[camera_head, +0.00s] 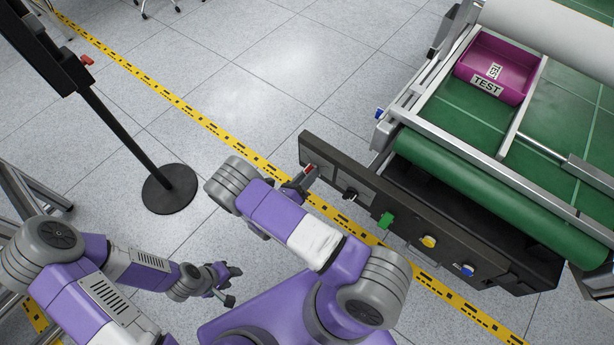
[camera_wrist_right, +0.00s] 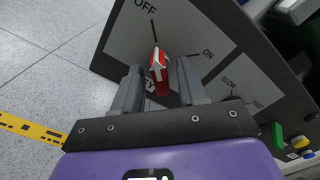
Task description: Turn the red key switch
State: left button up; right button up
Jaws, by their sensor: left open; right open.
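The red key switch (camera_wrist_right: 158,68) stands out from a plate marked OFF and ON. Its tip points up toward the OFF mark. In the head view the red switch (camera_head: 309,169) is small, at the left end of the dark control panel. My right gripper (camera_head: 303,179) is open at the panel. In the right wrist view its two fingers stand on either side of the switch, with gaps visible. My left gripper (camera_head: 228,284) is open and empty, low over the floor, away from the panel.
The panel (camera_head: 360,213) also carries a black knob (camera_head: 350,194), a green button (camera_head: 386,220), a yellow button (camera_head: 428,241) and a blue button (camera_head: 467,269). Behind it is a green conveyor (camera_head: 485,195) with a magenta bin (camera_head: 514,62). A black post base (camera_head: 170,190) stands left.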

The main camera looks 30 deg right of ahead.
jog(key=shift+c, duration=0.4)
grip_shut()
jog(key=shift+m, duration=0.4)
jog(key=m+p, duration=0.1)
jog(key=m, duration=1.6)
jog(key=shift+a, duration=0.1)
jog(key=shift+f, duration=0.1)
